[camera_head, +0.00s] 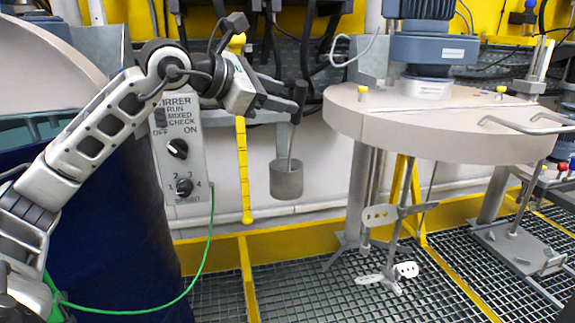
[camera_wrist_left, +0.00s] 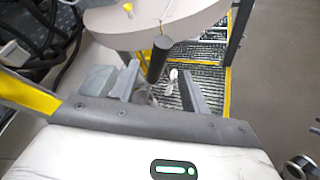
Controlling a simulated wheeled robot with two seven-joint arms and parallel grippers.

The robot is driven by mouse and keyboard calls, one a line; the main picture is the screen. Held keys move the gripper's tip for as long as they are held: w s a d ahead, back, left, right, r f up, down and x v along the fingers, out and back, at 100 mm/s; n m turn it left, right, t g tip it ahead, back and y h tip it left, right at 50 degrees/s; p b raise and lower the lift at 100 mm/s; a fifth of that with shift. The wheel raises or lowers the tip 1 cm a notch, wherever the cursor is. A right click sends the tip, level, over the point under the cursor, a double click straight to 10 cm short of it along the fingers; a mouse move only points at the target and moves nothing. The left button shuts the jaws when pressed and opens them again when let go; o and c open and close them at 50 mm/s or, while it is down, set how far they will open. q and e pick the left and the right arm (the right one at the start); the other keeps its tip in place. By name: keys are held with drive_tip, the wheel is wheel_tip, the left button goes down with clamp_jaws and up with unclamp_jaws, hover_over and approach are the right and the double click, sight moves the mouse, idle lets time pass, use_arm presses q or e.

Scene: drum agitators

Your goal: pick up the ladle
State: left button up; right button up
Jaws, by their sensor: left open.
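The ladle (camera_head: 286,180) hangs upright, with a grey cup at the bottom, a thin shaft and a dark handle at the top. My left gripper (camera_head: 288,96) is open at the height of the dark handle, its fingers pointing right toward it. In the left wrist view the dark ladle handle (camera_wrist_left: 158,58) shows between the two spread fingers of the left gripper (camera_wrist_left: 160,75). I cannot tell whether a finger touches it. My right gripper is not in view.
A blue drum (camera_head: 105,230) stands at left beside a stirrer control box (camera_head: 180,150) with knobs. A yellow graduated stick (camera_head: 242,170) hangs left of the ladle. A round beige lid (camera_head: 430,125) with a motor and paddle agitator stands at right. Grating floor lies below.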

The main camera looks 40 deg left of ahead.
sight(299, 115)
use_arm(q)
drive_tip(key=shift+w+d, duration=0.1)
drive_tip(key=shift+w, duration=0.15)
drive_tip(key=shift+w+d+p, duration=0.1)
drive_tip(key=shift+w+p, duration=0.2)
drive_tip(key=p+x, duration=0.1)
drive_tip(key=x, duration=0.2)
drive_tip(key=shift+w+f+p, duration=0.15)
drive_tip(key=shift+w+p, duration=0.15)
drive_tip(key=shift+w, duration=0.1)
drive_tip(key=shift+w+f, duration=0.25)
drive_tip(key=shift+w, duration=0.1)
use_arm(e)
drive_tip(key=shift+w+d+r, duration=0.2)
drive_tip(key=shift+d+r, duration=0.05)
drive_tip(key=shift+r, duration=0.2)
use_arm(q)
clamp_jaws()
